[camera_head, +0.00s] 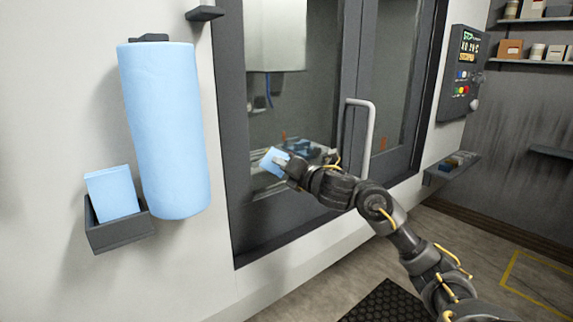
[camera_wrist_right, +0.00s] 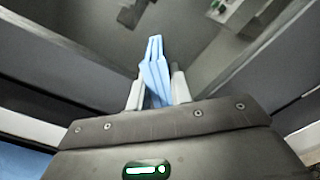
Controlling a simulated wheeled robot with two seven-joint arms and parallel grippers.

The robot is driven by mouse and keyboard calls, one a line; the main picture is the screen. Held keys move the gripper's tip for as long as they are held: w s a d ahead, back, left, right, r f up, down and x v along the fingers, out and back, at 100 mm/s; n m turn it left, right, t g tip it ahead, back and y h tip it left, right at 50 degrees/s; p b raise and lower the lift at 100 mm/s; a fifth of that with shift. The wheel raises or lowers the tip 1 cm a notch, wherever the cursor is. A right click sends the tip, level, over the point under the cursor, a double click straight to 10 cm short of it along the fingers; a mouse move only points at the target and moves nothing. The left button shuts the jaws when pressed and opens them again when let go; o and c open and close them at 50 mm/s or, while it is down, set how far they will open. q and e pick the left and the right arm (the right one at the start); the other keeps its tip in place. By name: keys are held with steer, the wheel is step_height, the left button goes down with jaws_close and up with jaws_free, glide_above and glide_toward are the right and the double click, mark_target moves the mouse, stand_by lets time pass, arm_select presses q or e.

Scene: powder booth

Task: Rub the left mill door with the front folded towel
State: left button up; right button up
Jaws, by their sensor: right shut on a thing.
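My right gripper (camera_head: 287,163) is shut on a light blue folded towel (camera_head: 272,162). The towel stands out past the fingertips in the right wrist view (camera_wrist_right: 154,65), pinched between the two fingers (camera_wrist_right: 156,90). The gripper is in front of the lower part of the left mill door (camera_head: 262,215), a dark-framed door with a glass pane. I cannot tell whether the towel touches the glass. My left gripper is not in view.
A light door handle (camera_head: 358,125) stands out right of the towel. A blue roll (camera_head: 165,130) and a dark holder (camera_head: 122,232) with another folded towel (camera_head: 112,194) are on the wall at left. A control panel (camera_head: 463,72) is at right.

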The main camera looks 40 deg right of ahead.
steer(key=shift+d+r+p, duration=0.1)
steer(key=shift+r+p, duration=0.4)
steer(key=shift+r, duration=0.3)
steer(key=shift+d+f, duration=0.1)
steer(key=shift+d, duration=0.35)
steer(key=d+b, duration=0.1)
steer(key=d, duration=0.1)
steer(key=shift+d, duration=0.4)
steer(key=shift+d, duration=0.1)
steer(key=shift+d+b, duration=0.8)
steer(key=shift+d, duration=0.9)
